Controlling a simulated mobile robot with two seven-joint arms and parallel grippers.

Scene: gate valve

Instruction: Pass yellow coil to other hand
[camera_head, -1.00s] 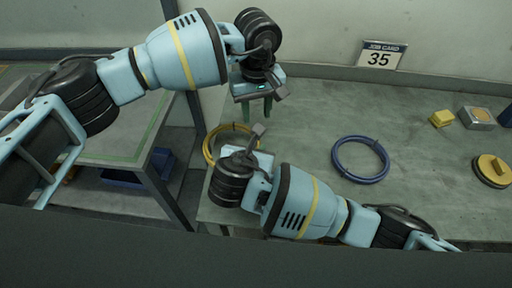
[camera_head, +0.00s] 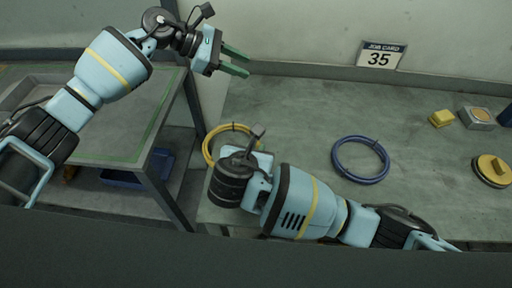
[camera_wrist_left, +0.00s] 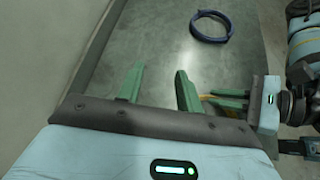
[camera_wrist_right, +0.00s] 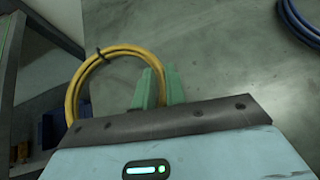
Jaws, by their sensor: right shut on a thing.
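The yellow coil (camera_head: 209,146) is at the left end of the workbench in the head view, partly hidden behind my right gripper's wrist. In the right wrist view the yellow coil (camera_wrist_right: 88,66) runs into my right gripper (camera_wrist_right: 158,80), which is shut on it. In the head view the right fingers are hidden by the wrist. My left gripper (camera_head: 242,61) is open and empty, raised above the back left of the bench, apart from the coil. Its fingers (camera_wrist_left: 158,82) stand apart in the left wrist view, with the right gripper's green fingers (camera_wrist_left: 228,98) beyond to the right.
A blue coil (camera_head: 360,160) lies on the workbench (camera_head: 300,110) right of my right gripper. A yellow block (camera_head: 441,118), a grey box (camera_head: 477,117) and a round yellow-topped part (camera_head: 492,171) are at the right. A job card (camera_head: 381,54) stands at the back wall.

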